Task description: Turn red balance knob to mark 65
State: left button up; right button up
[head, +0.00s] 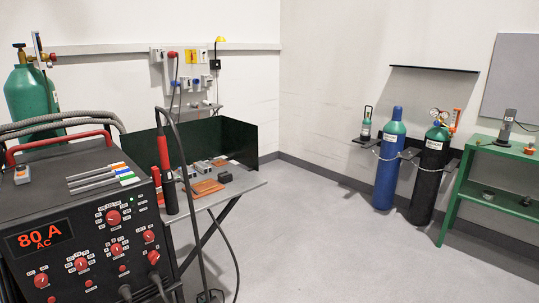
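The black welding machine (70,205) stands at the left with its front panel facing me. Neither of my grippers is in view.
A red-handled torch and cables (163,152) hang by the machine's right side. Beside it is a work table (240,184) with a dark green screen. Gas cylinders (388,165) and a green bench (484,190) stand at the right. The middle floor is clear.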

aim_at(81, 264)
jog(key=u, duration=1.4)
